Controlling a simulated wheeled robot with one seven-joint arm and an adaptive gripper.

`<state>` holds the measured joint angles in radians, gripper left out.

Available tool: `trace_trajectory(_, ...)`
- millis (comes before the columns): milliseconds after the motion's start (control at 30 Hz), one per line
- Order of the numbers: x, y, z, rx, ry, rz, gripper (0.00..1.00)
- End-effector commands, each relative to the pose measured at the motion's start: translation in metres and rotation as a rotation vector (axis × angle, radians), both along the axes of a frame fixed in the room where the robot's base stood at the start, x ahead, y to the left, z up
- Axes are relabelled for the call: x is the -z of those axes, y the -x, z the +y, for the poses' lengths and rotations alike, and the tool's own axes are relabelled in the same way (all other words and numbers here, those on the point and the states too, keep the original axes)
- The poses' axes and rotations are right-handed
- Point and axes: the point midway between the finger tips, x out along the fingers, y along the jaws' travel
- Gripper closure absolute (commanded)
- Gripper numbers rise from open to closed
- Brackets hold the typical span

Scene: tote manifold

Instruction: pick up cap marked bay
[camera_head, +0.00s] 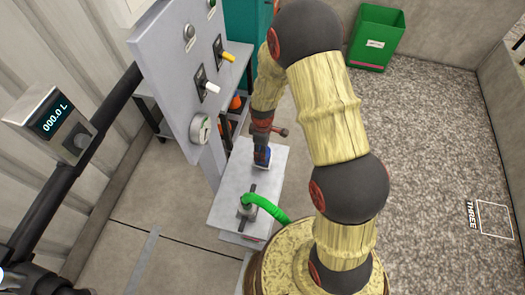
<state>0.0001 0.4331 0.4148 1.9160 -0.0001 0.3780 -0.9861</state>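My gripper (262,150) hangs from the end of my arm, pointing down over a pale metal shelf (275,195) beside the upright panel. A small dark blue piece (262,160) shows at its fingertips, close to the shelf top. I cannot tell if this piece is a cap, or if my fingers are closed on it. No marking reading "bay" is legible.
A grey panel (178,75) with levers and a gauge (200,128) rises left of my gripper. A meter (47,122) on a dark pipe reads 000.0 L. A green bin (377,38) stands at the back. Gravelly floor at right is clear around a square marked THREE (493,219).

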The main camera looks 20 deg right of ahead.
Motion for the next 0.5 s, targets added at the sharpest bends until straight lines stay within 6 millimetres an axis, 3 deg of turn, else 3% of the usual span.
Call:
trace_trajectory(133, -0.025, 0.0, 0.0, 0.0, 0.0, -0.002, 0.81)
trace_trajectory(500, -0.086, 0.048, -0.023, 0.002, 0.0, -0.004, 0.81)
